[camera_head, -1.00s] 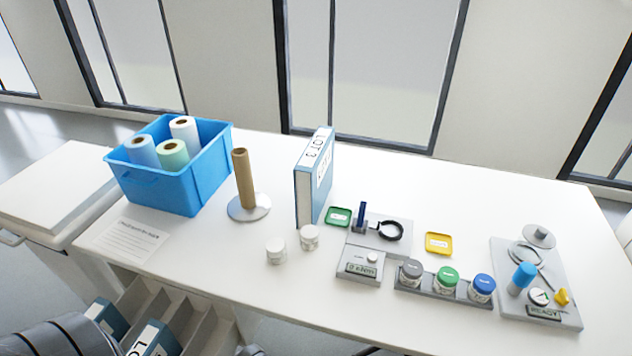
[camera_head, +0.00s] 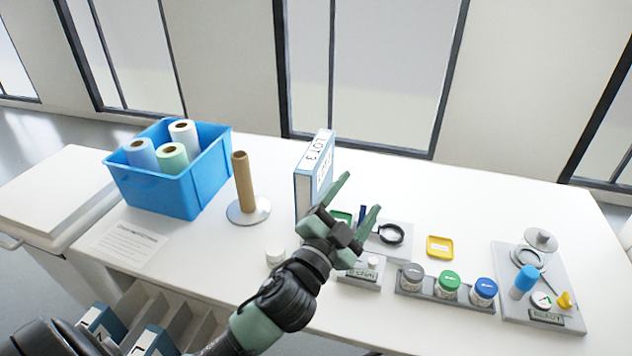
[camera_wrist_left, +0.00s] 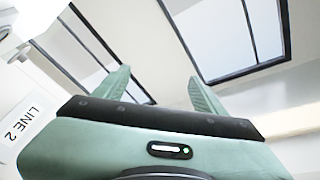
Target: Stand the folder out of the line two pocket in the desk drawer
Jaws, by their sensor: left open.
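A blue and white folder marked LOT 3 (camera_head: 309,185) stands upright on the desk. The open desk drawer (camera_head: 203,328) with upright dividers is at the lower left; two blue and white folders (camera_head: 105,320) stand in it, partly hidden by my arm. My left gripper (camera_head: 359,194) is open and empty, just right of the LOT 3 folder in the picture and in front of it. It also shows in the left wrist view (camera_wrist_left: 158,86). A white surface with a LINE 2 label (camera_wrist_left: 22,122) is at the left of that view; I cannot tell what it belongs to. My right gripper is out of view.
A blue bin (camera_head: 165,190) with several rolls and a brown post on a round base (camera_head: 249,210) stand left of the folder. A row of lidded jars (camera_head: 446,291), a yellow tray (camera_head: 440,246) and a grey fixture board (camera_head: 540,300) are to the right. The desk's front centre is partly covered by my arm.

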